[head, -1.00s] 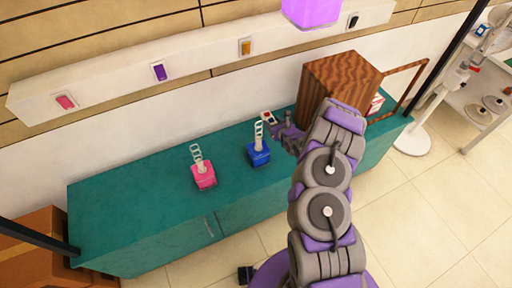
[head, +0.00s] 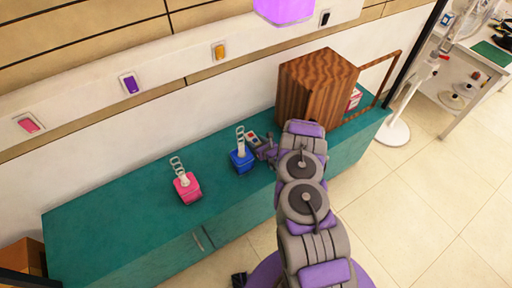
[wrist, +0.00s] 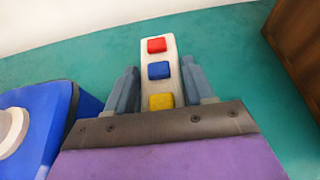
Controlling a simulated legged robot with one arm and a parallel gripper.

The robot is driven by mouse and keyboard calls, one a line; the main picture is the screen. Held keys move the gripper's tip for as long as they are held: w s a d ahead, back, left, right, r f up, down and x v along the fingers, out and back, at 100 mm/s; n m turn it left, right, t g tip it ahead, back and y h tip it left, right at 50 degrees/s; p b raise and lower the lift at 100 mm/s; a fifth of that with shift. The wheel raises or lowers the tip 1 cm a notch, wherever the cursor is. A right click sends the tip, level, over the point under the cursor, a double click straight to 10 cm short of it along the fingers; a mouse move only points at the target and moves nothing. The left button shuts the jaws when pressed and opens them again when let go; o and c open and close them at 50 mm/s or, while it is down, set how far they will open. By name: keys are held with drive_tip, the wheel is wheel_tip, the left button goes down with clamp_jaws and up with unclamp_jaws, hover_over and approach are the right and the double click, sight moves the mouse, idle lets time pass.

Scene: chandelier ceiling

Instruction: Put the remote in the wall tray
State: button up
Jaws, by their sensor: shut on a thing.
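The remote (head: 252,138) is a pale bar with red, blue and yellow buttons. In the wrist view it (wrist: 158,58) stands out lengthwise between the two grey fingers. My gripper (head: 263,146) is shut on it, low over the teal cabinet top, just right of the blue block; the fingers also show in the wrist view (wrist: 160,84). I cannot tell whether the remote still touches the cabinet top. No wall tray is clearly recognisable; a long white ledge (head: 180,70) on the wall carries several small coloured rectangular pieces.
The blue block (head: 242,162) with a pale looped top stands close left of my gripper. A pink block (head: 187,190) stands farther left. A wooden box (head: 318,85) stands to the right. The left part of the teal cabinet (head: 100,230) is clear. A purple lamp (head: 284,8) hangs overhead.

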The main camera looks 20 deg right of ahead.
drive_tip(key=f, duration=0.1)
drive_tip(key=d+f, duration=0.1)
drive_tip(key=shift+d+f, duration=0.1)
drive_tip(key=shift+f, duration=0.2)
drive_tip(key=shift+a+b, duration=0.35)
drive_tip(key=shift+a, duration=0.2)
drive_tip(key=o, duration=0.9)
drive_tip(key=shift+a, duration=0.1)
drive_tip(key=shift+o, duration=1.1)
drive_tip(key=shift+d, duration=0.45)
